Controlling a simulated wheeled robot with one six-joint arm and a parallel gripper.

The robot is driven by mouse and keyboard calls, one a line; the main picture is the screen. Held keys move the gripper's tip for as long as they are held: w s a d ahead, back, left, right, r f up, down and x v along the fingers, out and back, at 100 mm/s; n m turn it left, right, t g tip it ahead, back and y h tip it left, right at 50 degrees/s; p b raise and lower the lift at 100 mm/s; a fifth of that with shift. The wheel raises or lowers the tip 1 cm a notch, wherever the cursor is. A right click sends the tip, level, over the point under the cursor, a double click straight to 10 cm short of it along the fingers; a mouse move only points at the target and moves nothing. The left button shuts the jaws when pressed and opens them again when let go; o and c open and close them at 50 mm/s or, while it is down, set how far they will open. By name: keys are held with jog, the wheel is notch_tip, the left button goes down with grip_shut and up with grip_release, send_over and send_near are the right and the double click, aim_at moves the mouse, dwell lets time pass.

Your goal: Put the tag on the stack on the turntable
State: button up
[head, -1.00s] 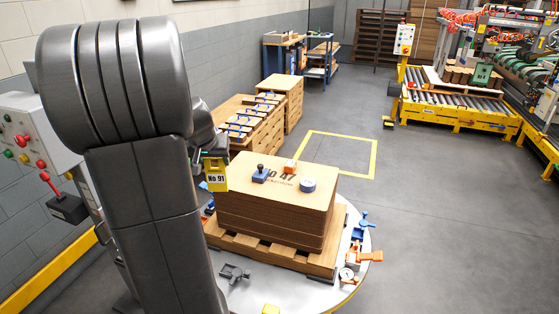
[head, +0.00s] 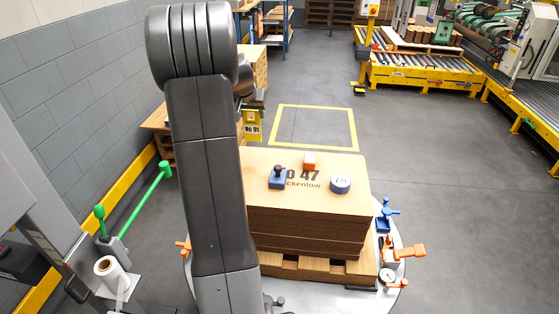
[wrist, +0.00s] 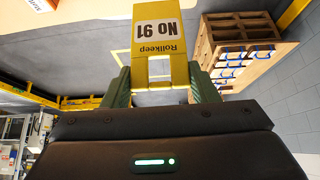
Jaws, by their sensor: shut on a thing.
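A yellow tag (head: 253,126) reads "No 91". In the wrist view the tag (wrist: 159,45) also reads "Rollkeep" and sits between the fingers. My gripper (wrist: 160,88) has two green fingers and is shut on the tag; in the head view my arm mostly hides it. The tag shows beyond the back left of the stack (head: 310,205), apart from it in the picture. The stack is brown sheets marked "47" on a wooden pallet (head: 318,266), on the pale round turntable (head: 330,298).
A blue stamp-like piece (head: 277,179), an orange block (head: 309,161) and a round grey-blue piece (head: 340,184) lie on the stack's top. Blue and orange clamps (head: 404,252) stand along the turntable's right rim. Open floor with a yellow outline (head: 318,107) lies behind.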

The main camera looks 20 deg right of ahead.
aim_at(252, 133)
notch_tip(252, 133, down, 8)
jog(key=shift+f, duration=0.1)
dwell(0.4)
jog(key=shift+f+b, duration=0.25)
jog(key=shift+b, duration=0.15)
jog(key=o, duration=1.2)
jog(key=shift+r, duration=0.15)
jog(key=shift+r+p, duration=0.2)
jog(key=shift+p, duration=0.15)
jog(key=v, duration=1.2)
jog(key=shift+s, duration=0.1)
